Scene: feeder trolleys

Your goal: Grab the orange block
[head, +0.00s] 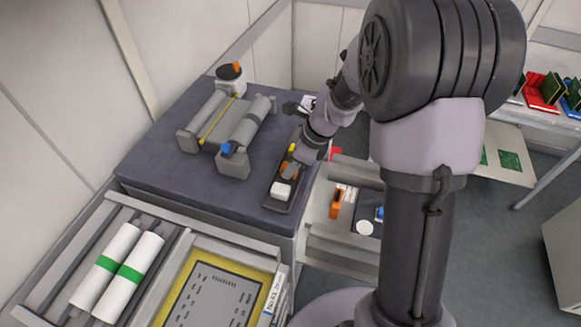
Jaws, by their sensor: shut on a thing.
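In the head view a small orange block (284,170) shows at the end of my arm, over a narrow dark tray (270,204) on the grey-topped bench. My gripper (290,169) points down at the tray and is shut on the orange block. The fingers are small and partly cover the block. I cannot tell whether the block touches the tray floor. A white block (281,190) lies in the near end of the tray. A yellow piece (292,148) shows just beyond the gripper.
A roller fixture (240,121) with a blue knob stands left on the bench top (150,165). A grey pot (230,79) with an orange top stands behind it. A lower tray right of the bench holds an orange item (336,203) and a white disc (364,228). White rolls (131,277) lie front left.

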